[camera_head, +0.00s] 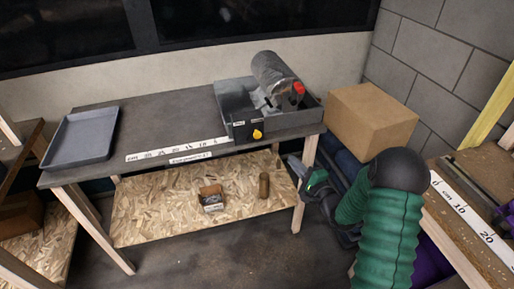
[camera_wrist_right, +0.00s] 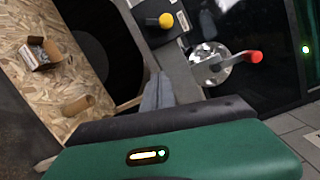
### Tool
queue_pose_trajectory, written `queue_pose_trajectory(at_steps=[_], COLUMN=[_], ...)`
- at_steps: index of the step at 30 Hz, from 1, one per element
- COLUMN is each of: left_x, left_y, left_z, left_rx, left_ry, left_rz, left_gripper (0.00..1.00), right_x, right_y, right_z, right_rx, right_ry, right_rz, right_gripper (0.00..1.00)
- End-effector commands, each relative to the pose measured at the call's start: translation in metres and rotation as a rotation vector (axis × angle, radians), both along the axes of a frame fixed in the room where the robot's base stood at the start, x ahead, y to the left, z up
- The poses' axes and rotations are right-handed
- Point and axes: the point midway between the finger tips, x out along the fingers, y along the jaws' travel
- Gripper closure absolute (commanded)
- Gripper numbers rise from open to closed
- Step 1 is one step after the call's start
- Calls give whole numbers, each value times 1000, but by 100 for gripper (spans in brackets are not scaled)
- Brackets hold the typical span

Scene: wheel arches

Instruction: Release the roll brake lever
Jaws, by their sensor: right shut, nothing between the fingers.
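A grey metal box (camera_head: 312,110) stands at the right end of the dark workbench (camera_head: 185,105). A grey roll (camera_head: 272,72) sits tilted in it. A lever with a red tip (camera_head: 298,88) shows at the roll's near end; it also shows in the right wrist view as a red-tipped lever (camera_wrist_right: 254,57) on a metal disc. A yellow knob (camera_head: 257,134) sits on the black front panel (camera_head: 246,130); the same yellow knob (camera_wrist_right: 166,20) shows in the wrist view. My right gripper (camera_head: 293,163) is shut and empty, below and right of the panel, apart from the lever. My left gripper is not in view.
A grey tray (camera_head: 82,136) lies at the bench's left end. A printed ruler strip (camera_head: 175,150) runs along the front. A small open box (camera_head: 211,198) and a brown cylinder (camera_head: 264,186) stand on the lower shelf. A cardboard box (camera_head: 371,120) is right of the bench.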

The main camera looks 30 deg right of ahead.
Motion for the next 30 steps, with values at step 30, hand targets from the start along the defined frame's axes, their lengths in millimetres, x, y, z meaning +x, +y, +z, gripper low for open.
queue_pose_trajectory(at_steps=[30], left_x=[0], left_y=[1], left_z=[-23], left_rx=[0], left_ry=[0], left_rz=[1], left_gripper=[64], right_x=[88], right_y=[-13], right_z=[8], right_rx=[149], right_ry=[-109], right_rz=[18], right_gripper=[100])
